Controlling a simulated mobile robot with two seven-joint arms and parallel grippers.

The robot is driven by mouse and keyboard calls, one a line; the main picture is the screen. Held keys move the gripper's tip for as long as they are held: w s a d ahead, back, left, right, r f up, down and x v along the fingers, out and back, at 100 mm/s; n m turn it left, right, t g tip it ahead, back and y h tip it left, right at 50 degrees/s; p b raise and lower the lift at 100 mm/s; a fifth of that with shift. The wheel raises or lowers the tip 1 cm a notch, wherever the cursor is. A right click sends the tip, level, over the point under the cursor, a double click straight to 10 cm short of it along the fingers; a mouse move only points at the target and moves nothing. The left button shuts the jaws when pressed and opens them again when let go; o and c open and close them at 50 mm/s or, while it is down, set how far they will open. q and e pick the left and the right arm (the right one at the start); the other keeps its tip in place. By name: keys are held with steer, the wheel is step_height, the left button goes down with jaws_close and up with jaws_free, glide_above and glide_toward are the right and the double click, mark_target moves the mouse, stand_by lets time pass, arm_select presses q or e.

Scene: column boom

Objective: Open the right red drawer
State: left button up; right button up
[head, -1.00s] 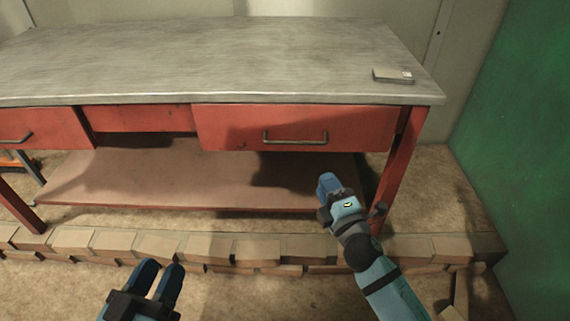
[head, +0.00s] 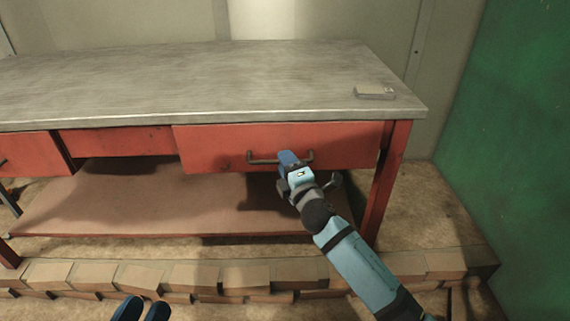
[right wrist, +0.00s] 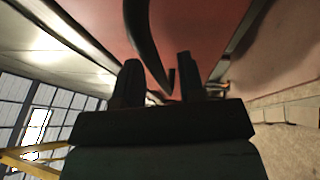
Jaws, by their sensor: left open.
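The right red drawer (head: 225,146) sits under the bench top, its front close below the top's edge. Its dark bar handle (head: 262,161) is partly covered by my right gripper (head: 289,160). In the right wrist view the handle (right wrist: 143,40) curves down between the two fingers of my right gripper (right wrist: 158,82). The fingers stand apart with a gap beside the handle, so this gripper looks open around it. My left gripper (head: 142,308) is low at the bottom edge of the head view, open and empty, with only its fingertips showing.
The grey bench top (head: 190,85) holds a small flat box (head: 375,92) at its right end. A lower shelf (head: 130,205) is under the drawers. A low brick row (head: 195,276) runs in front. A green wall (head: 510,130) stands at the right.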

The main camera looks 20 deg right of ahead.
steer(key=shift+w+r, duration=0.1)
steer(key=shift+w, duration=0.3)
steer(key=shift+c, duration=0.4)
jaws_close()
steer(key=shift+s, duration=0.1)
